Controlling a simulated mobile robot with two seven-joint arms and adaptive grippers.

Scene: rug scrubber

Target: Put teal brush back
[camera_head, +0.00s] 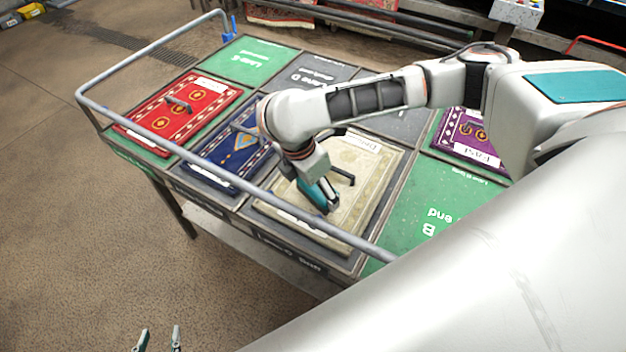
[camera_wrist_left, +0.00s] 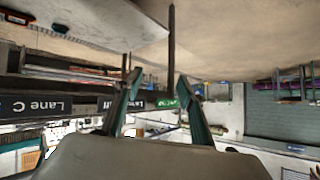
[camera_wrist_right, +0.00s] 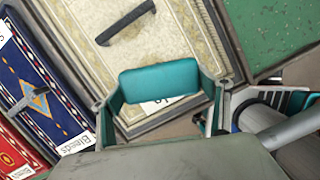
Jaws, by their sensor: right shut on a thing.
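The teal brush shows in the right wrist view as a rounded teal block (camera_wrist_right: 160,80) between the two fingers. My right gripper (camera_head: 326,197) is shut on it, over the cream rug (camera_head: 362,165) on the table. Whether the brush touches the rug is hard to tell. The gripper hides much of the brush in the head view. A black handle stands up from the cream rug beside the gripper. My left gripper (camera_head: 158,341) is open and empty, low in front of the table; its spread fingers also show in the left wrist view (camera_wrist_left: 154,84).
A red rug (camera_head: 190,118) and a blue rug (camera_head: 215,160) lie to the left, a purple rug (camera_head: 455,135) to the right. Green panels (camera_head: 254,60) are bare. A grey rail (camera_head: 235,185) borders the table. A small blue object (camera_head: 229,30) stands at the far corner.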

